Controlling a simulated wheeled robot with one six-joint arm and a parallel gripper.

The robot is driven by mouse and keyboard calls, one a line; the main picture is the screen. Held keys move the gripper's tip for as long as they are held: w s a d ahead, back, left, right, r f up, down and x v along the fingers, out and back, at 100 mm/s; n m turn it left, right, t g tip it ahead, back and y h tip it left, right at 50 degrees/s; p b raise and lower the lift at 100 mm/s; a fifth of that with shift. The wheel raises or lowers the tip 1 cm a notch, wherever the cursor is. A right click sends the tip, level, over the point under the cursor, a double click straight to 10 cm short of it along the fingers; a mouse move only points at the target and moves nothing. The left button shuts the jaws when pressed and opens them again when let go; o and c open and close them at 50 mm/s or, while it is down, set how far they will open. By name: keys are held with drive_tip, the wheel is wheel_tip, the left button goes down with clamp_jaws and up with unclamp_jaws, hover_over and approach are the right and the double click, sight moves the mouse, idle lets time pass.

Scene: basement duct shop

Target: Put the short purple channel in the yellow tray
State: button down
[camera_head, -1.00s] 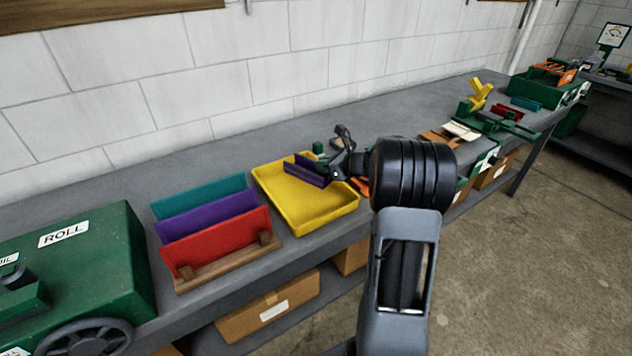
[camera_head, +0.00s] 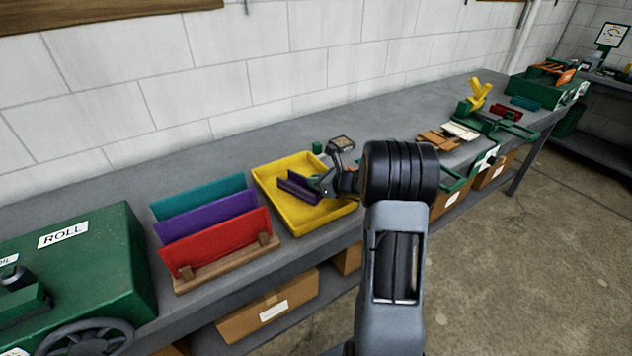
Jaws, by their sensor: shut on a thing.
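The short purple channel (camera_head: 297,188) is in my gripper (camera_head: 322,189), which is shut on its right end. The channel is at the yellow tray (camera_head: 308,218), within its outline, low over or on the tray's floor; I cannot tell whether it touches. The tray lies on the grey bench, and its right rim is partly hidden by my gripper and arm.
Left of the tray, a wooden rack (camera_head: 228,266) holds upright teal, purple and red sheets. A green machine marked ROLL (camera_head: 85,262) stands further left. Behind the tray is a small green block (camera_head: 317,147). Green tools and a yellow piece (camera_head: 479,92) lie farther right.

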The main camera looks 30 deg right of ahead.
drive_tip(key=shift+f, duration=0.15)
drive_tip(key=c, duration=1.3)
unclamp_jaws()
drive_tip(key=shift+o, duration=0.2)
